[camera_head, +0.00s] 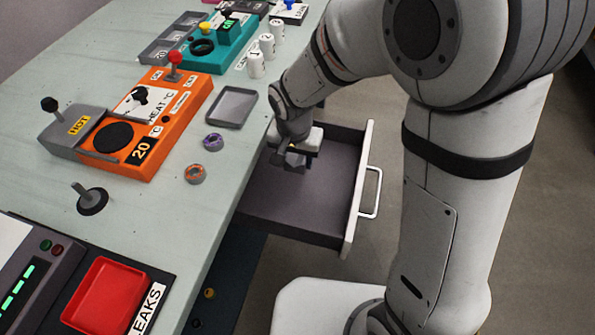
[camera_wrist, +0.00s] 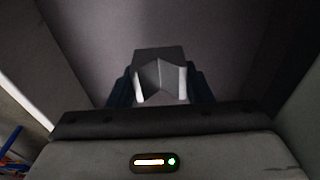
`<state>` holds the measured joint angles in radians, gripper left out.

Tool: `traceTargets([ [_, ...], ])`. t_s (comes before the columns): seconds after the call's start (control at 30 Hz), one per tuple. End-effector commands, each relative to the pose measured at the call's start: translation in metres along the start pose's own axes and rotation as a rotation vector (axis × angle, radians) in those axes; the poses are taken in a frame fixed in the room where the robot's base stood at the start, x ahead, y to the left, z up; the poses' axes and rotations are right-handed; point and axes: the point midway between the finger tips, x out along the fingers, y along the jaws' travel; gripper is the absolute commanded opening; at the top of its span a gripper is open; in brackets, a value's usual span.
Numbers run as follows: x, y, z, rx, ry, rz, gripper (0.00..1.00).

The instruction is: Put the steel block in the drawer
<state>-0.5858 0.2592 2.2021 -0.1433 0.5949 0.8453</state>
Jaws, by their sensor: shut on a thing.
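The steel block (camera_wrist: 158,58) is a grey block held between the two fingers of my gripper (camera_wrist: 160,87) in the wrist view. In the head view my gripper (camera_head: 290,160) points down inside the open drawer (camera_head: 285,207), near its far left part by the table edge. The block is hard to tell apart from the gripper there. The drawer's dark floor (camera_wrist: 225,30) lies beyond the block in the wrist view. I cannot tell whether the block touches the floor. The drawer is pulled out and looks otherwise empty.
The drawer's white front with its handle (camera_head: 373,192) stands to the right of my gripper.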

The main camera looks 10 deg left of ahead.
Motion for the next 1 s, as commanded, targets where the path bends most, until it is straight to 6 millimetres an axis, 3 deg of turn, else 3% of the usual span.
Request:
traceTargets([
  [0.4, 0.046, 0.000, 0.006, -0.003, -0.001, 0.001, 0.06],
  [0.8, 0.051, -0.001, 0.007, -0.003, 0.001, -0.001, 0.06],
  [0.83, 0.050, -0.001, 0.007, -0.003, 0.000, 0.000, 0.48],
  [1.0, 0.049, -0.001, 0.007, -0.003, 0.000, 0.000, 0.62],
])
